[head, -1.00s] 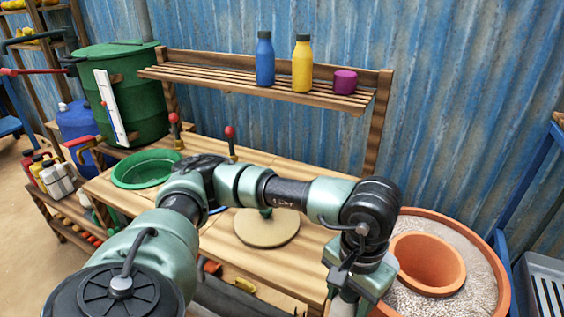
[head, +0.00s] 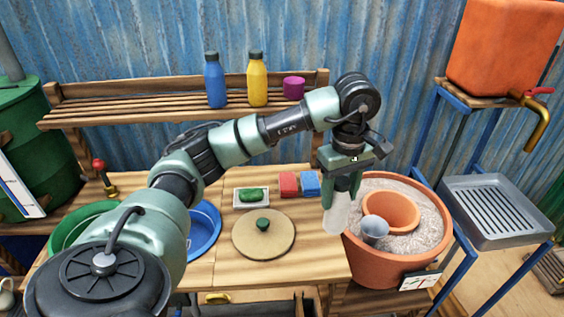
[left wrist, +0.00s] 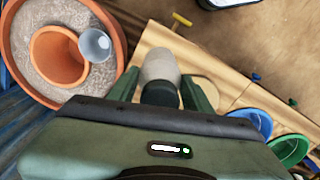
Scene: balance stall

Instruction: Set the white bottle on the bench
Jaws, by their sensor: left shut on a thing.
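The white bottle (head: 337,216) hangs upright below my left gripper (head: 343,187), over or beside the right end of the wooden bench (head: 300,262). My left gripper is shut on the bottle near its dark cap. The left wrist view shows the pale bottle (left wrist: 160,67) between the fingers, with the bench (left wrist: 218,72) below. I cannot tell whether the bottle's base touches the bench. My right gripper is not in view.
A round board (head: 264,240), a green sponge on a dish (head: 251,196), and red (head: 289,186) and blue (head: 311,184) blocks are on the bench. A large terracotta tub (head: 385,267) stands close right. The front right bench top is clear.

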